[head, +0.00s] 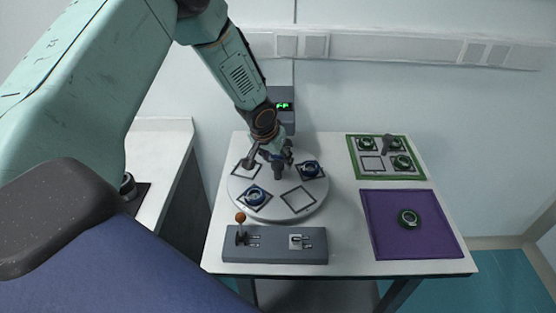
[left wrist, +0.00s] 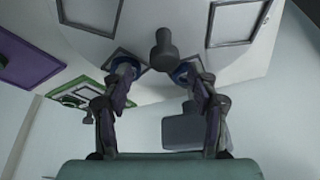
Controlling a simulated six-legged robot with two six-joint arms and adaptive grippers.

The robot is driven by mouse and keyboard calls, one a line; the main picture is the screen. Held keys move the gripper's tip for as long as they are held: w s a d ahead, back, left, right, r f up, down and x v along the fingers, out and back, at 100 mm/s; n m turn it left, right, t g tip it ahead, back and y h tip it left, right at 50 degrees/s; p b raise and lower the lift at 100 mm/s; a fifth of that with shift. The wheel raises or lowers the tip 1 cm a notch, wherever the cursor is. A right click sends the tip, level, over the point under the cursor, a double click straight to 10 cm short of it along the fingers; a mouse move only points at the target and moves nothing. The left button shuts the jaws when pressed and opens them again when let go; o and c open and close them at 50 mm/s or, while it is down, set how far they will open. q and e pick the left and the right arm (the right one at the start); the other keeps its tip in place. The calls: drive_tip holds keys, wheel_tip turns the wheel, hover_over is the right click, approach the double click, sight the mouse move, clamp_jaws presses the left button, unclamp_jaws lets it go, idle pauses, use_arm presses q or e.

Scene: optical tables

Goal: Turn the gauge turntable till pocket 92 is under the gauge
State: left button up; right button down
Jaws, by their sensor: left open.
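The gauge turntable (head: 276,205) is a pale round disc on the table with several dark-framed square pockets. Blue ringed parts sit in a front left pocket (head: 255,196) and a right pocket (head: 310,169); the front right pocket (head: 298,200) is empty. Pocket numbers are too small to read. A dark post (head: 278,172) stands near the disc's middle. A box with a green display (head: 284,106) is behind; its characters are unclear. My left gripper (head: 275,156) is open above the back of the disc. In the left wrist view its fingers (left wrist: 156,72) flank a dark post (left wrist: 164,50), apart from it.
A grey control box (head: 275,246) with an orange-knobbed lever (head: 240,218) stands at the table's front. On the right lie a purple mat (head: 384,235) with one ringed part (head: 409,218) and a green-framed tray (head: 352,157). White table shows between disc and mat.

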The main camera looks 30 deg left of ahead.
sight(278, 163)
use_arm(q)
drive_tip(key=f, duration=0.1)
drive_tip(key=w+a+f+b, duration=0.1)
drive_tip(key=f, duration=0.1)
drive_tip(key=shift+w, duration=0.2)
drive_tip(key=shift+d+r, duration=0.1)
drive_tip(key=shift+d, duration=0.15)
drive_tip(key=shift+s+d+r, duration=0.1)
drive_tip(key=shift+s+r, duration=0.05)
drive_tip(key=shift+a+f, duration=0.25)
drive_tip(key=shift+a, duration=0.1)
drive_tip(key=c, duration=0.4)
drive_tip(key=shift+w+d+r, duration=0.1)
drive_tip(key=shift+w+d, duration=0.1)
drive_tip(key=c, duration=0.4)
clamp_jaws()
